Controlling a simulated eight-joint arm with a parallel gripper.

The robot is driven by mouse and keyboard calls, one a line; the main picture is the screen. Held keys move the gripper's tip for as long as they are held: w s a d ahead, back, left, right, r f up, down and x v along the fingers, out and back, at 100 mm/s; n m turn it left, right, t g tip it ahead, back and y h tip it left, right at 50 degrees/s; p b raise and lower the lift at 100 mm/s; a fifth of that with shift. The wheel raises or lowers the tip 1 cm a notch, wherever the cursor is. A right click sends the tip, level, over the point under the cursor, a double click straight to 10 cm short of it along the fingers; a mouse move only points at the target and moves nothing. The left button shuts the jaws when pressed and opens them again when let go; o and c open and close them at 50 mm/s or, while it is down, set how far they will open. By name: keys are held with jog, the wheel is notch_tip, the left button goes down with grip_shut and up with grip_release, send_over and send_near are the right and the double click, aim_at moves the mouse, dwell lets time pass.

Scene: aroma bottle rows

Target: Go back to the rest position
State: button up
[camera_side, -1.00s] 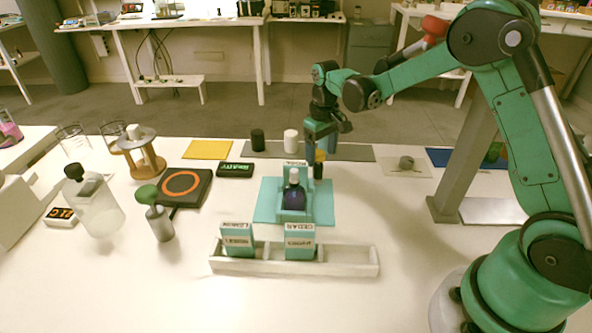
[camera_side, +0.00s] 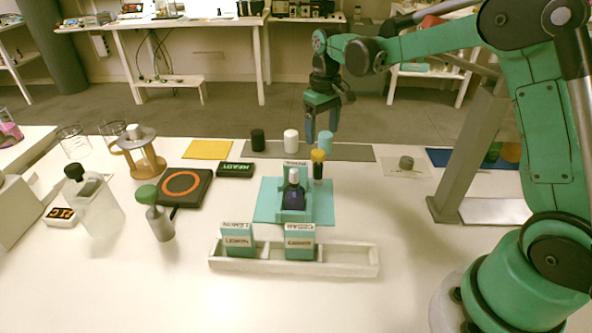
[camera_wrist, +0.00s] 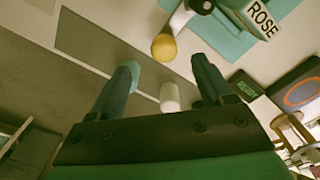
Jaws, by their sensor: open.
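My gripper (camera_side: 321,124) is open and empty, raised above the table behind the teal mat (camera_side: 265,211). In the wrist view its two fingers (camera_wrist: 165,65) are spread with nothing between them. A dark bottle with a yellow cap (camera_side: 318,156) stands just behind the mat, below and apart from my gripper.
A white rack (camera_side: 345,262) at the front holds LEMON (camera_side: 237,240) and CEDAR (camera_side: 300,242) boxes; its right compartment is empty. Black (camera_side: 258,139), white (camera_side: 291,141) and teal (camera_side: 326,141) cylinders stand at the grey strip behind. Glassware and a black pad (camera_side: 180,187) are left.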

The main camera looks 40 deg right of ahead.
jog(key=s+a+r+t, duration=0.2)
jog(key=s+a+t, duration=0.1)
jog(key=s, duration=0.3)
jog(key=s+a+r+t, duration=0.3)
jog(key=s+a+t, duration=0.1)
jog(key=s, duration=0.3)
jog(key=shift+s+a, duration=0.25)
jog(key=shift+a, duration=0.15)
